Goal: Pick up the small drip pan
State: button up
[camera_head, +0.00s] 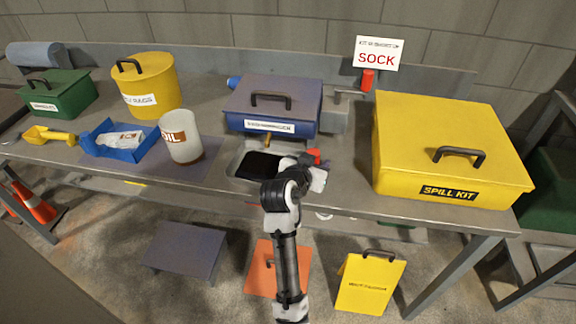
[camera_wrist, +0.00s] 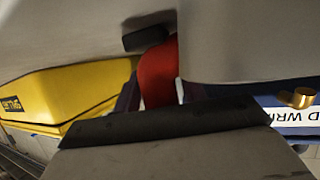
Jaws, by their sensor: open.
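A small shallow grey metal pan (camera_head: 237,160) with a dark patch inside sits near the bench's front edge in the head view, below a brass spout (camera_head: 267,139) at the blue box's front. I take it for the drip pan. My gripper (camera_head: 306,166) is open at the pan's right side, and my wrist hides that end. I cannot tell whether they touch. In the wrist view, large grey surfaces, a dark strip and a red piece (camera_wrist: 157,76) fill the near field. The pan is not clearly recognisable there. The brass spout (camera_wrist: 300,98) shows at right.
The blue box (camera_head: 272,104) stands behind the pan. The yellow spill kit (camera_head: 440,150) is to its right. A red can (camera_head: 368,80) stands behind.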

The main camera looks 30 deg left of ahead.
jog(key=shift+w, duration=0.1)
jog(key=shift+c, duration=0.4)
grip_shut()
jog(key=shift+r, duration=0.2)
